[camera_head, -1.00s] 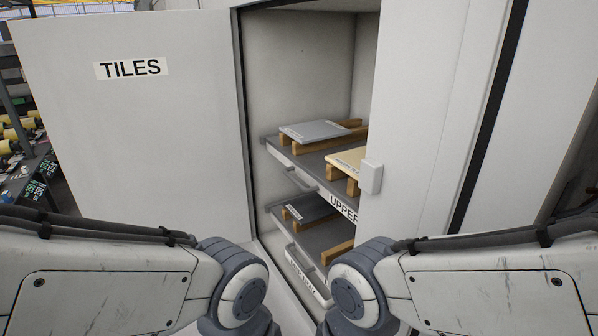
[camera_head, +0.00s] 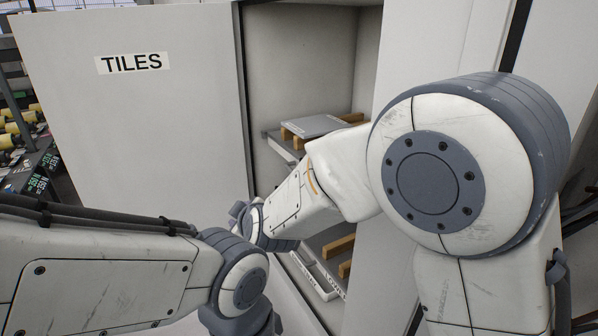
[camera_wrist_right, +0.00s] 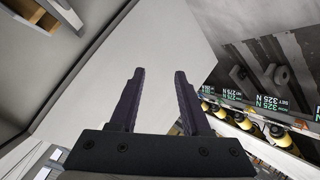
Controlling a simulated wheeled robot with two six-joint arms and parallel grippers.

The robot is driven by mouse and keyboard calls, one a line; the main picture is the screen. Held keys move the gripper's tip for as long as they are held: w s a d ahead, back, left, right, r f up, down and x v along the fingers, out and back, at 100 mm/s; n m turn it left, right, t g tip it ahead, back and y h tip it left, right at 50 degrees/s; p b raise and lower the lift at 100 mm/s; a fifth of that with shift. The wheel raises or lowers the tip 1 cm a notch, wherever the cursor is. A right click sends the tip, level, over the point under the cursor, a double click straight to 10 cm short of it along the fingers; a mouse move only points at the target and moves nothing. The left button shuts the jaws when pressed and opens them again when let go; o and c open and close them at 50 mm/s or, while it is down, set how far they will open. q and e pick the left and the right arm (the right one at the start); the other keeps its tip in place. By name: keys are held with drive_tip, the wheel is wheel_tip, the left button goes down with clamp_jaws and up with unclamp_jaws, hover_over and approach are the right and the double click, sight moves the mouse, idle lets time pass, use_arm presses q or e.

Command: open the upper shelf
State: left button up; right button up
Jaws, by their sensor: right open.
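The upper shelf (camera_head: 281,146) is inside the open cabinet in the head view. It carries a grey tile (camera_head: 316,126) on wooden strips, and my right arm hides its label, handle and most of its front. My right gripper (camera_wrist_right: 159,73) is open and empty in the right wrist view, with the white TILES door (camera_wrist_right: 150,55) behind its fingers. In the head view my right arm reaches leftward across the cabinet opening, and its gripper cannot be made out. My left arm is at the lower left, with its gripper out of view.
The TILES door (camera_head: 130,130) stands open at the left. The lower shelf (camera_head: 317,277) shows below my right arm. The closed right door panel (camera_head: 420,45) bounds the opening. A rack with yellow rolls (camera_head: 20,125) stands at the far left.

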drive_tip(key=w+d+f+n+t+h+p, duration=0.1)
drive_tip(key=w+d+t+h, duration=0.1)
drive_tip(key=w, duration=0.5)
drive_tip(key=w+d+n+t+h+p, duration=0.1)
drive_tip(key=w+d+t+h+p, duration=0.1)
drive_tip(key=w+d+h, duration=0.3)
drive_tip(key=w+d+f+n+t+h+p, duration=0.1)
drive_tip(key=w+d+t+h, duration=0.2)
drive_tip(key=w, duration=0.6)
drive_tip(key=shift+w+d+f+t, duration=0.1)
drive_tip(key=shift+d+f+t, duration=0.2)
drive_tip(key=shift+d, duration=0.4)
drive_tip(key=shift+d+f+t, duration=0.1)
drive_tip(key=shift+d+t, duration=0.3)
drive_tip(key=shift+d, duration=0.25)
drive_tip(key=shift+c, duration=0.4)
clamp_jaws()
